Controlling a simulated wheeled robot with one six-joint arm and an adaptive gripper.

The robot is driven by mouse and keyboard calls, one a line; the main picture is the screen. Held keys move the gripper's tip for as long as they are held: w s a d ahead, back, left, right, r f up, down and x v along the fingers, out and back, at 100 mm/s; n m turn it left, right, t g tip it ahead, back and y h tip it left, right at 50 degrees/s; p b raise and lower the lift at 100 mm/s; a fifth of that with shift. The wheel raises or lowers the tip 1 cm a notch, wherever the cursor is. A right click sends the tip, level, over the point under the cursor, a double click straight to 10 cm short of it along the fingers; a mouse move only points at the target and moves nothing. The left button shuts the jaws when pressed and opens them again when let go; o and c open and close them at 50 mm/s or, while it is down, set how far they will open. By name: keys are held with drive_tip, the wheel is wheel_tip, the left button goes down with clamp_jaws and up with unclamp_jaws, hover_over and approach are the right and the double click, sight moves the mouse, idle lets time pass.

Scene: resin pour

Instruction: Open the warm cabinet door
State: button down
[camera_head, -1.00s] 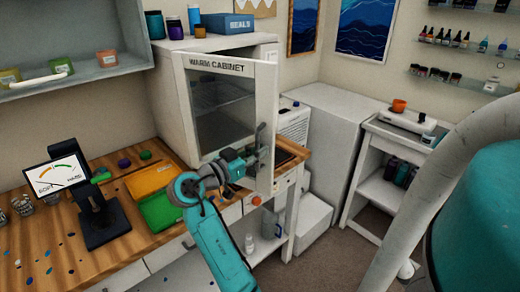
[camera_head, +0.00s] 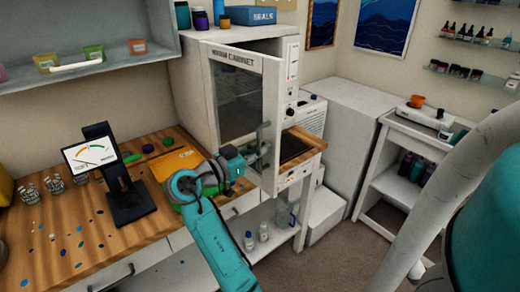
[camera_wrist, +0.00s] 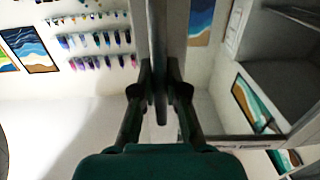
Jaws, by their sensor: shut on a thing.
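The warm cabinet (camera_head: 248,38) is a white box at the back of the wooden counter. Its white door (camera_head: 270,92) has a dark glass window and stands partly open, its free right edge swung out toward me. My gripper (camera_head: 258,152) is at the grey upright handle (camera_head: 264,134) near that edge. In the wrist view my gripper (camera_wrist: 159,78) has its two fingers shut on the handle bar (camera_wrist: 158,105), one on each side. Shelves show dimly through the glass. Most of the cabinet's inside is hidden behind the door.
On the counter stand a black-stand gauge display (camera_head: 110,172) and an orange tray (camera_head: 178,162), near the arm. A wall shelf (camera_head: 80,82) hangs at left. A white trolley (camera_head: 400,140) stands at right. Grey floor (camera_head: 335,245) is free in front.

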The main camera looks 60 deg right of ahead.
drive_tip(key=c, duration=1.5)
unclamp_jaws()
drive_tip(key=shift+o, duration=0.2)
drive_tip(key=v, duration=1.2)
